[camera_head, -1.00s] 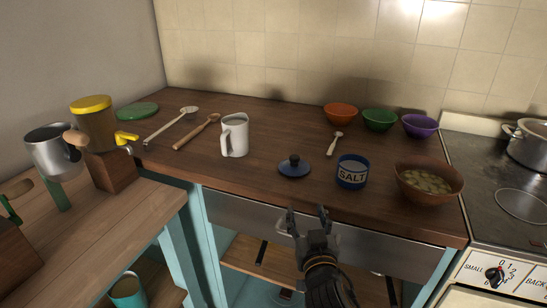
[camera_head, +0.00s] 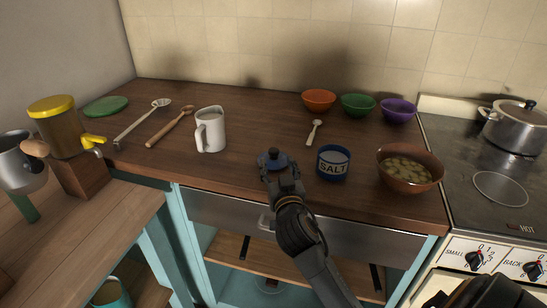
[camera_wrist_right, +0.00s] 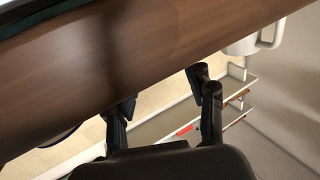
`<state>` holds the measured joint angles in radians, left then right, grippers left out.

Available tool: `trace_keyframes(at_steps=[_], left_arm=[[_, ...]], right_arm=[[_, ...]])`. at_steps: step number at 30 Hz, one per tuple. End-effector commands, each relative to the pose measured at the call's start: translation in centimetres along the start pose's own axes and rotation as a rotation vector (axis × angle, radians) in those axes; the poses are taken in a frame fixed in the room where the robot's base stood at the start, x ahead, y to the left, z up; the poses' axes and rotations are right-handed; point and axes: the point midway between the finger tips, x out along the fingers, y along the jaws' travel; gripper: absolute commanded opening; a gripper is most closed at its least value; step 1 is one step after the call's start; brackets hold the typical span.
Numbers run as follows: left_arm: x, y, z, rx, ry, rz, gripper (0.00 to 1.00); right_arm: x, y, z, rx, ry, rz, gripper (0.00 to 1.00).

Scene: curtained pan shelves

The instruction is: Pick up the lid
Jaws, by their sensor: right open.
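A small blue lid (camera_head: 271,159) with a dark round knob lies on the wooden counter, just left of the open blue salt pot (camera_head: 333,163). My right gripper (camera_head: 282,180) is open and empty at the lid's near side, its fingers overlapping the lid's near edge in the head view. I cannot tell whether they touch it. The right wrist view shows the two spread fingers (camera_wrist_right: 162,92) close to the counter edge, with nothing between them. A dark rounded rim is partly seen at the left there.
A white jug (camera_head: 210,130), a wooden spoon (camera_head: 170,127) and a skimmer stand or lie left on the counter (camera_head: 250,120). A brown bowl (camera_head: 408,167) is right of the salt. Small coloured bowls and a small spoon (camera_head: 314,132) are behind. The stove is at right.

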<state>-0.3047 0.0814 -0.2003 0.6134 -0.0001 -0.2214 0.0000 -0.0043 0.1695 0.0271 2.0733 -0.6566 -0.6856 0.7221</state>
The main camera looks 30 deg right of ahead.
Motion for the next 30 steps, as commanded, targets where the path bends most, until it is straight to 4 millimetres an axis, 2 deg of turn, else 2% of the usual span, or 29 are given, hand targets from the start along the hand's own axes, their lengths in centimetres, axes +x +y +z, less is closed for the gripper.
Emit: trace_keyframes(at_steps=[3, 7, 17, 25, 30], left_arm=[[-1.0, -0.1, -1.1, 0.0, 0.017, -0.002, 0.36], [-1.1, -0.2, -1.7, 0.0, 0.026, -0.002, 0.36], [-1.1, -0.1, -1.2, 0.0, 0.019, -0.001, 0.36], [-1.1, 0.0, -0.8, -0.001, 0.012, 0.0, 0.36], [-1.1, 0.1, -0.8, -0.001, 0.012, 0.001, 0.36]], right_arm=[[2.0, -0.1, -0.7, -0.003, 0.002, 0.0, 0.54], [3.5, -0.1, -0.5, -0.002, 0.0, 0.0, 0.54], [4.2, -0.1, -0.3, 0.0, 0.0, 0.0, 0.54], [4.1, -0.1, -0.3, 0.0, -0.001, 0.0, 0.0], [4.1, -0.1, -0.3, 0.0, 0.0, 0.0, 0.0]])
